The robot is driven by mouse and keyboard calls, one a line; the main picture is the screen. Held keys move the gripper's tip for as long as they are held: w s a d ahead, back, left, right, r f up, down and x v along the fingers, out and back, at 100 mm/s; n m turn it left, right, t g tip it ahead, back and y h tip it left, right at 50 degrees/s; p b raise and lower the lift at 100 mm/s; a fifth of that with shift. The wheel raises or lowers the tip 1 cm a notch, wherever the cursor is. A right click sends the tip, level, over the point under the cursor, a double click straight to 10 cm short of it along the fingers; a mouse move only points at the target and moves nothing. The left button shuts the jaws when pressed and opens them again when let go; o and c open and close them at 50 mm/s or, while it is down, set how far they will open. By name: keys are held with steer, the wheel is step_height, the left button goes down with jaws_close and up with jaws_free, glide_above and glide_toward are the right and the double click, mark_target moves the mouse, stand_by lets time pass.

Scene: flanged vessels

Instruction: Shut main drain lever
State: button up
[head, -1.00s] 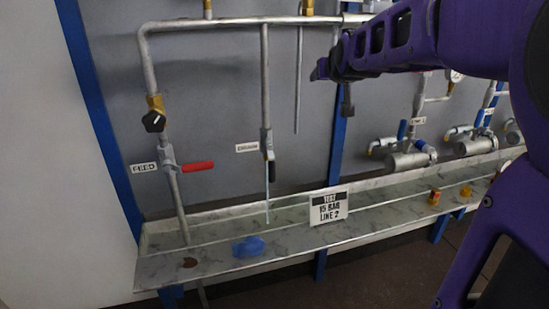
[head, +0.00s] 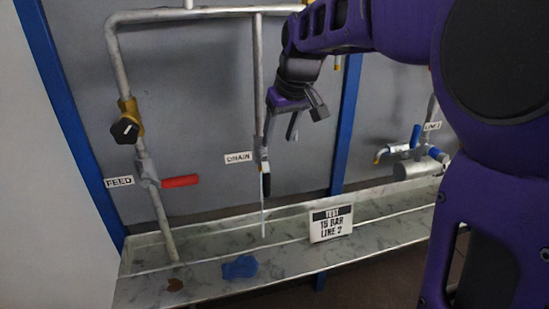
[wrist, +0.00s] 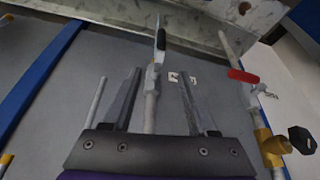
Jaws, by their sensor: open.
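The drain lever (head: 265,184) has a black handle that hangs down, in line with its vertical pipe, beside the DRAIN label (head: 239,158). In the wrist view the lever (wrist: 161,39) is beyond the fingertips and roughly between them. My gripper (head: 283,118) is above the lever, in front of the drain pipe. It is open, its fingers (wrist: 158,76) apart on either side of the pipe, with nothing held. The gripper looks apart from the lever; the exact gap is hard to tell.
A red feed lever (head: 181,181) sticks out sideways at the left, below a black knob (head: 125,130). A marble-patterned trough (head: 200,285) runs below, with a blue cloth (head: 240,267) and a test sign (head: 331,223). A blue post (head: 346,120) stands right of the drain pipe.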

mark_target(267, 174)
steer(key=b+x, duration=0.2)
steer(key=x, duration=1.5)
steer(key=shift+a+f, duration=0.15)
jaws_close()
stand_by(0.8)
